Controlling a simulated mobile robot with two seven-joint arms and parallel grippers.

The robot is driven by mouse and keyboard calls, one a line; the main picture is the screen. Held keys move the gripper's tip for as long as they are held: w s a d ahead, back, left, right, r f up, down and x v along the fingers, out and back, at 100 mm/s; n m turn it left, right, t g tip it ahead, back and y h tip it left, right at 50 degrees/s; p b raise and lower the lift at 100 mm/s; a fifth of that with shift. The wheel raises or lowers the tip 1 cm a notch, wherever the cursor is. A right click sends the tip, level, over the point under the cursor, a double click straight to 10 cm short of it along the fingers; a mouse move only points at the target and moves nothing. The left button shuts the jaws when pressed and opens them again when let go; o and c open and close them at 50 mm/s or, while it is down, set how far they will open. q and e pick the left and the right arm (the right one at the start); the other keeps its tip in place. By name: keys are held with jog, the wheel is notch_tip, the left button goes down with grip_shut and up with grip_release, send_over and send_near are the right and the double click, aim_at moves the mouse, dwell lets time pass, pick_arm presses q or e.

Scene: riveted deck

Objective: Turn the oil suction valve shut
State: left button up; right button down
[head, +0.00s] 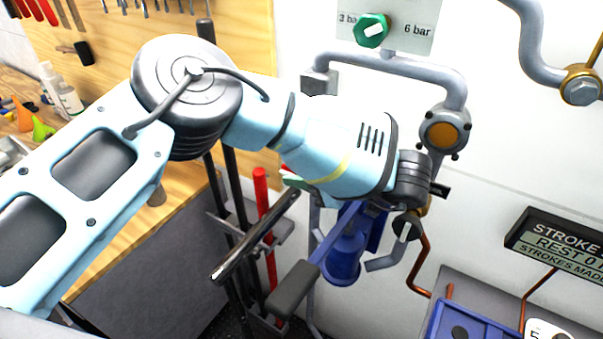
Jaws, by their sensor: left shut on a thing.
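My left arm reaches in from the left, and its wrist covers much of the pipework at centre right. My left gripper (408,213) is below the wrist, mostly hidden, and shut on the small valve handle (405,232). The handle shows as a short pale bar at a dark round fitting. A brass fitting and a copper pipe (419,262) sit just right of and below it. My right gripper is not in view.
A green knob (372,30) is on the 3 to 6 bar plate above. A stroke display (560,243) and a blue tray (436,326) are at right. A workbench is at left.

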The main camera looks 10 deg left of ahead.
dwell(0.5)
pick_arm(q)
jog(key=o, duration=1)
